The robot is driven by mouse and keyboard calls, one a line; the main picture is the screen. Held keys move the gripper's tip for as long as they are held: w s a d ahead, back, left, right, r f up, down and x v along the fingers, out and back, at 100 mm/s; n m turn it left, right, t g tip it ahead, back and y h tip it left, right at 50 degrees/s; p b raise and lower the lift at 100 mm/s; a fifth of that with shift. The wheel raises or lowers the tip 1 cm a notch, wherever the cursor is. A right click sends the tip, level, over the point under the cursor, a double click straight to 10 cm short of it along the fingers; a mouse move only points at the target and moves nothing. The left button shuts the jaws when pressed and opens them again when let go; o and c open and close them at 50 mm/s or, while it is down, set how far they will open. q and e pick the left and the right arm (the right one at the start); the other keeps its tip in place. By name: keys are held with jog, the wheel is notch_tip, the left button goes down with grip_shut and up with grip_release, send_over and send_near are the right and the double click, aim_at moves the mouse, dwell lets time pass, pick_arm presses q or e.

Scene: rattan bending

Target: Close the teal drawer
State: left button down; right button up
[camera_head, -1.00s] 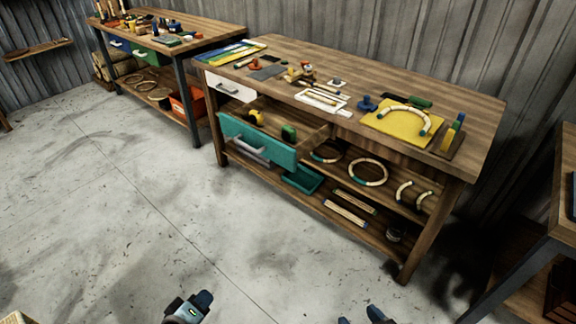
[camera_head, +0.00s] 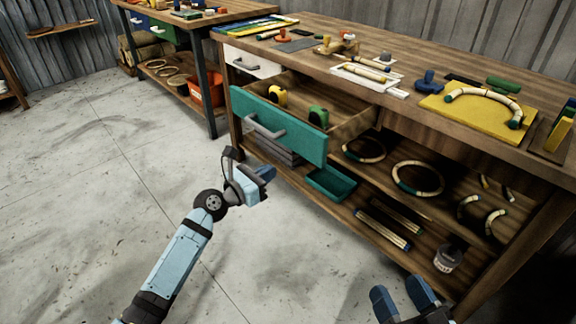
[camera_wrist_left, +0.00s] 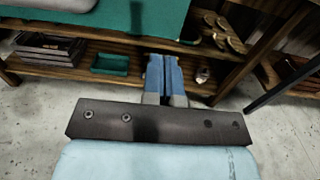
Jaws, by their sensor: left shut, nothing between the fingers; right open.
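The teal drawer (camera_head: 277,125) is pulled well out of the wooden workbench. Its grey bar handle (camera_head: 264,127) is on the front. Inside it lie a yellow item (camera_head: 279,95) and a green item (camera_head: 318,117). My left gripper (camera_head: 268,174) is shut and empty, in front of and below the drawer, apart from it in the head view. In the left wrist view the shut blue fingers (camera_wrist_left: 163,73) show, with the teal drawer front (camera_wrist_left: 140,17) beyond at the top. My right gripper (camera_head: 402,297) is open and empty at the bottom, near the bench's lower shelf.
A closed white drawer (camera_head: 250,61) is above the teal one. A yellow board (camera_head: 475,115) lies on the bench top. The floor at left is clear.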

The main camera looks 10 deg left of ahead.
pick_arm(q)
jog(key=b, duration=0.2)
send_near(310, 148)
jog(key=b+x, duration=0.2)
jog(key=x, duration=0.4)
jog(key=shift+w+d+f+b, duration=0.1)
jog(key=shift+w+d+b, duration=0.15)
jog(key=shift+b, duration=0.05)
jog(key=shift+w+d, duration=0.25)
jog(key=shift+w, duration=0.1)
pick_arm(e)
jog(key=f, duration=0.1)
jog(key=a+f+g, duration=0.1)
jog(key=f, duration=0.1)
jog(key=shift+f+n+y, duration=0.15)
jog(key=shift+n+y, duration=0.15)
jog(key=shift+y, duration=0.1)
jog(key=shift+d, duration=0.1)
